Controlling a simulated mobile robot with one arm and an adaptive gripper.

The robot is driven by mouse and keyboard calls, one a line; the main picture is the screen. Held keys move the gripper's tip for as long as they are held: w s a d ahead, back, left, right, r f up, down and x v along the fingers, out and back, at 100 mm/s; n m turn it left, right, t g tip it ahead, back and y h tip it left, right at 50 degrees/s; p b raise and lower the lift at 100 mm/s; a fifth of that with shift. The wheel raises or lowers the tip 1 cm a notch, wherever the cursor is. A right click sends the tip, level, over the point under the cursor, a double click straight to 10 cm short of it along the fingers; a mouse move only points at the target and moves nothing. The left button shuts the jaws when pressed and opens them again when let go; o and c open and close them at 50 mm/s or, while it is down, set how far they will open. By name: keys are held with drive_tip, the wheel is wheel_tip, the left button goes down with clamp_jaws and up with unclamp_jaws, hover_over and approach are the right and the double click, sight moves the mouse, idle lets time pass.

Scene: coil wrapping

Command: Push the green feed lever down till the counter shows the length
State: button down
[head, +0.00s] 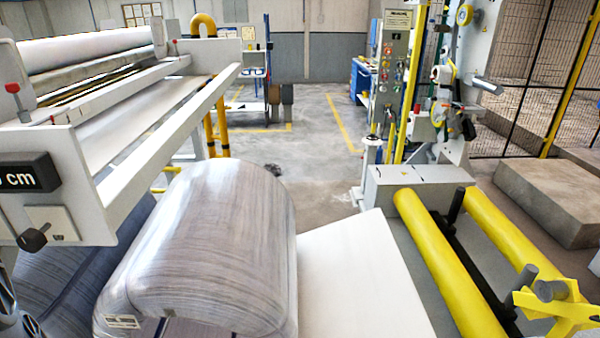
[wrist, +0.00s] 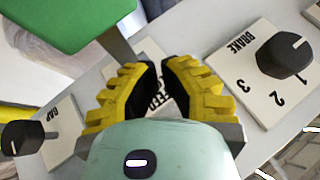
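The green feed lever (wrist: 72,22) shows large at the top left of the wrist view, with a grey shaft running down behind my fingers. My gripper (wrist: 160,75) has yellow fingers with black pads; they are partly open, with a narrow gap. The gap is empty, and part of the FEED label (wrist: 160,100) shows through it. The green lever lies beyond and left of the fingertips, apart from them in the picture. The counter (head: 28,177), a black box at the left edge of the head view, shows "0 cm"; any digits further left are cut off. Lever and gripper are outside the head view.
A black brake knob (wrist: 284,56) stands right of my gripper on a numbered plate. A gap knob (wrist: 22,137) stands at the lower left. Wrapped coils (head: 210,240) lie below the machine (head: 150,110). Yellow rollers (head: 450,265) stand at the right.

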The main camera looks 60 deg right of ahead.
drive_tip(key=shift+f+b, duration=0.6)
drive_tip(key=shift+b, duration=0.25)
idle(0.8)
drive_tip(key=shift+r, duration=0.15)
idle(0.5)
drive_tip(key=shift+r+b, duration=0.3)
drive_tip(key=shift+r, duration=0.6)
drive_tip(key=shift+r, duration=0.1)
drive_tip(key=r, duration=0.4)
drive_tip(key=shift+w+d+r, duration=0.15)
drive_tip(key=shift+d+r, duration=0.1)
drive_tip(key=shift+r, duration=0.15)
